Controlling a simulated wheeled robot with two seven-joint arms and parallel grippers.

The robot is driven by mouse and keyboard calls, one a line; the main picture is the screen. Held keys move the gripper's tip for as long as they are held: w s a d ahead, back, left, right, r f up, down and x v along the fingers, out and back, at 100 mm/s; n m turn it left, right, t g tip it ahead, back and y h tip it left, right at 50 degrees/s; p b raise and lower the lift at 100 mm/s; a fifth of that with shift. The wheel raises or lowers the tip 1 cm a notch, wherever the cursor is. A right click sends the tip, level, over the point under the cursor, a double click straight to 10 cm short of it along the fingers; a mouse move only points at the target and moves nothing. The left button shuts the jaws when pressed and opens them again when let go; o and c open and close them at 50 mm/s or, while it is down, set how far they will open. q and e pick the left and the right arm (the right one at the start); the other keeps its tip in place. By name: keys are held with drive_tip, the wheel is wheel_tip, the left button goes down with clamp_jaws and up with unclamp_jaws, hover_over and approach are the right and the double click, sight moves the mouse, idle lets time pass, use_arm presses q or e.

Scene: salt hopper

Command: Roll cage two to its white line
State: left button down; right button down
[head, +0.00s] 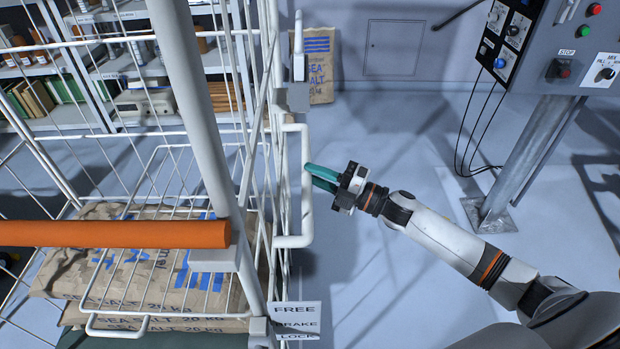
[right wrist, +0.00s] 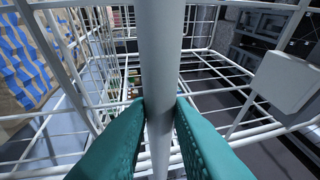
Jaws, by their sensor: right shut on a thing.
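A white wire roll cage (head: 215,160) fills the left half of the head view, with stacked sea salt sacks (head: 130,262) inside. No number shows on it, so I cannot tell which cage it is. An orange bar (head: 110,234) crosses its near side. A white loop handle (head: 291,241) stands out from its right side. My right gripper (head: 309,175) is shut on this handle's upright bar. In the right wrist view the bar (right wrist: 159,70) runs between the green fingertips (right wrist: 160,112). My left gripper is out of view. No white line can be made out on the floor.
A FREE / BRAKE / LOCK sign (head: 297,321) is low on the cage's near corner. A control box (head: 560,50) on a grey post (head: 525,155) stands at the right. Shelves (head: 110,70) line the back left. A salt sack (head: 320,65) leans at the back wall. Floor between cage and post is clear.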

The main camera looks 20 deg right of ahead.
drive_tip(key=shift+w+r+y, duration=0.15)
drive_tip(key=shift+r+y, duration=0.15)
drive_tip(key=shift+r, duration=0.25)
drive_tip(key=shift+w+a, duration=0.15)
drive_tip(key=shift+a, duration=0.15)
drive_tip(key=c, duration=1.4)
unclamp_jaws()
drive_tip(key=shift+o, duration=0.5)
drive_tip(key=shift+f, duration=0.15)
drive_tip(key=shift+f, duration=0.1)
drive_tip(key=b+v, duration=0.1)
drive_tip(key=v, duration=1.1)
drive_tip(key=shift+b, duration=0.35)
